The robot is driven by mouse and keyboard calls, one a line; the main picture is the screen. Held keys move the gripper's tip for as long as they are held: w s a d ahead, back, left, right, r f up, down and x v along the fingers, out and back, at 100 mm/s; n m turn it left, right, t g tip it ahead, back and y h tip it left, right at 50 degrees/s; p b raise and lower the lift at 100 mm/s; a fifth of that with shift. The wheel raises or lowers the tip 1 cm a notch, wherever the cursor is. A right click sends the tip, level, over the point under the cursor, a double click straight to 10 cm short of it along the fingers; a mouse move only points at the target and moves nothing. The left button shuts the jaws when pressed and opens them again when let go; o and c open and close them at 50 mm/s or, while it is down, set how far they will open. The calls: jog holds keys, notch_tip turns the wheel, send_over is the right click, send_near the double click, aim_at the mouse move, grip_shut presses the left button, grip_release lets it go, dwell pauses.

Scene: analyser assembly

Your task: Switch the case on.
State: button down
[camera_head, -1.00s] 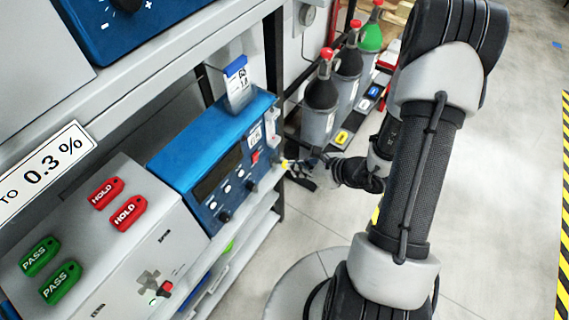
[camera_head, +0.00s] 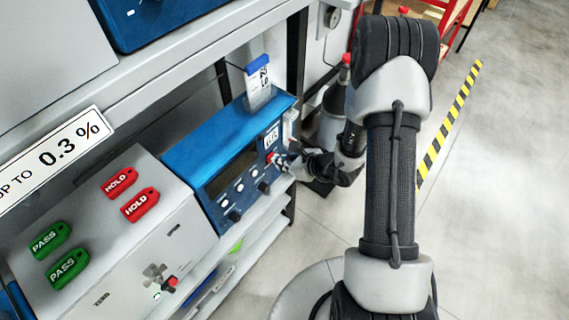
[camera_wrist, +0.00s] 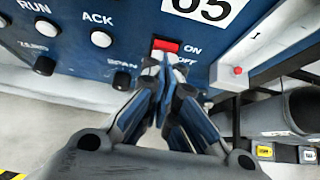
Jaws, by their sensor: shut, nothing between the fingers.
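The blue case (camera_head: 225,140) stands on the bench shelf, its front panel carrying buttons, knobs and a dark display. In the wrist view its red switch (camera_wrist: 166,45) sits between a number label and my fingers, with ON printed beside its top and OFF beside its bottom. My gripper (camera_wrist: 160,62) is shut and empty, its tips at the lower edge of the switch. I cannot tell whether they touch it, and they hide its lower part. Which way the switch is set is unclear. In the head view my gripper (camera_head: 283,160) is at the panel's right side.
A grey case (camera_head: 130,240) with red HOLD and green PASS tags stands left of the blue case. A blue-topped tag (camera_head: 258,80) stands on the blue case. A gas bottle (camera_head: 335,105) stands behind my arm. The floor at right is clear.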

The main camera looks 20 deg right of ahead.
jog(key=shift+w+a+r, duration=0.25)
jog(key=shift+w+a, duration=0.1)
jog(key=shift+w, duration=0.05)
jog(key=shift+r, duration=0.85)
jog(key=shift+d, duration=0.1)
